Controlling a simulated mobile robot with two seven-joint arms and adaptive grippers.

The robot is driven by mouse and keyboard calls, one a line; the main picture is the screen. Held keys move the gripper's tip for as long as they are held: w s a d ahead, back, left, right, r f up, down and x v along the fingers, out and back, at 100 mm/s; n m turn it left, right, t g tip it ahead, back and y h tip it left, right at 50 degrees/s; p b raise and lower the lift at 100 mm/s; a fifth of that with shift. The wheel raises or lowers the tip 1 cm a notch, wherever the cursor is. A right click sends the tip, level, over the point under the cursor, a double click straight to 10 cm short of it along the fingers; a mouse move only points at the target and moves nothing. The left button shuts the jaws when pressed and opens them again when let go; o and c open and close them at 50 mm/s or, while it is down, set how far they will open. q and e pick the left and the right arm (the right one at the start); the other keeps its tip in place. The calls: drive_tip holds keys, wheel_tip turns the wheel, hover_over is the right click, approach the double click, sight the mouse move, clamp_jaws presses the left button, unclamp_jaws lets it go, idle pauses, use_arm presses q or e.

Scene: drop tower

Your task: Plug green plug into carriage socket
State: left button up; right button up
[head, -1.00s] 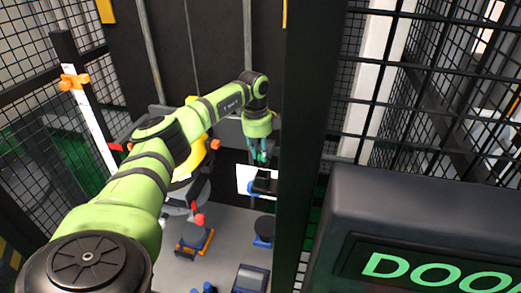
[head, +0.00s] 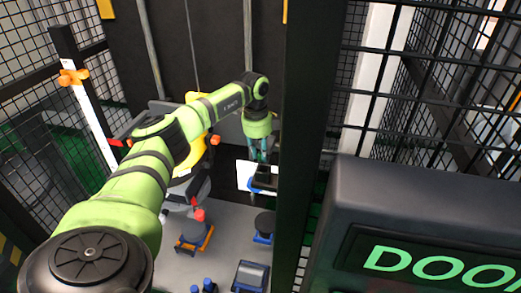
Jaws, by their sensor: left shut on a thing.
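My left gripper (head: 259,168) hangs pointing down from the green arm, in front of a white panel (head: 243,178). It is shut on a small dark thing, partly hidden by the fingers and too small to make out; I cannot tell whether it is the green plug. The grey and yellow machine part (head: 197,150) behind my arm may be the carriage, mostly covered by the arm. I cannot make out its socket. My right gripper is not in view.
A dark post (head: 308,130) stands close to the right of the gripper. A door panel (head: 430,230) fills the lower right. Mesh fencing (head: 30,85) stands on the left. Below are a red-topped fixture (head: 197,230), a black round fixture (head: 265,224) and a dark box (head: 250,276).

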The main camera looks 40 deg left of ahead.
use_arm(q)
drive_tip(key=o, duration=0.9)
drive_tip(key=shift+o, duration=0.2)
wheel_tip(320, 180, up, 12)
drive_tip(key=shift+s+a, duration=0.35)
drive_tip(key=shift+f, duration=0.1)
